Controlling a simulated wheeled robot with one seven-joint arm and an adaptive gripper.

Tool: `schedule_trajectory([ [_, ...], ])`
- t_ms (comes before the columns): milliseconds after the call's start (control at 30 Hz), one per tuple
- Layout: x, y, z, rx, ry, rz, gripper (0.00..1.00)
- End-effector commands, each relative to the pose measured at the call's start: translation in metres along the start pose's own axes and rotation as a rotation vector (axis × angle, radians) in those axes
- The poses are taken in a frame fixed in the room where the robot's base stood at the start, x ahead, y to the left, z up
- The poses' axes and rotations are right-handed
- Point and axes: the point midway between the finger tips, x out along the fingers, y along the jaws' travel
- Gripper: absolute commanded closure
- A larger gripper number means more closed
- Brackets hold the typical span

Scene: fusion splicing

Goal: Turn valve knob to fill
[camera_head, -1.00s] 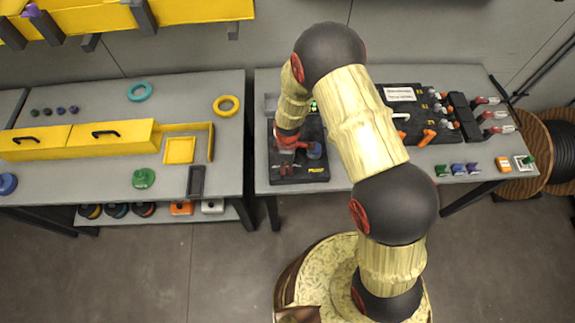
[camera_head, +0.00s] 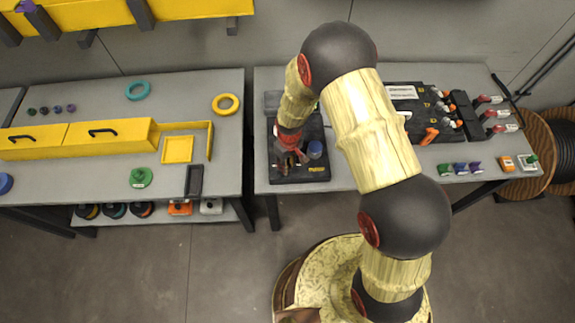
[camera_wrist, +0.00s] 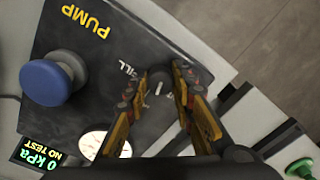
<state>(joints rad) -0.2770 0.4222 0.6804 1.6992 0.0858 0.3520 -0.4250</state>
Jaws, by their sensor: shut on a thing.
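The black pump unit (camera_wrist: 62,25) lies below my gripper and fills much of the wrist view. It also shows on the right bench in the head view (camera_head: 283,176). Its dark valve knob (camera_wrist: 158,88) has a pale pointer mark and sits beside the FILL label (camera_wrist: 132,71). My gripper (camera_wrist: 160,80) is shut on the valve knob, one finger on each side; the fingers hide part of it. A blue knob (camera_wrist: 46,82), the PUMP label, a round gauge (camera_wrist: 104,141) and a display reading 0 kPa NO TEST (camera_wrist: 41,156) are on or beside the unit.
Orange-handled parts (camera_head: 430,136) and red clips lie on the right bench beyond my arm. Small coloured pieces stand along its front edge. The left bench (camera_head: 85,165) holds yellow trays and rings. A gap separates the benches.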

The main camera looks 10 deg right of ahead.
Motion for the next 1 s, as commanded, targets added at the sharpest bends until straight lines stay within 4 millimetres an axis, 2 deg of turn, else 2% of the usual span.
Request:
schedule_trajectory([
  [1000,-0.0009,-0.0021,-0.0011,0.960,0.032,0.000,1.00],
])
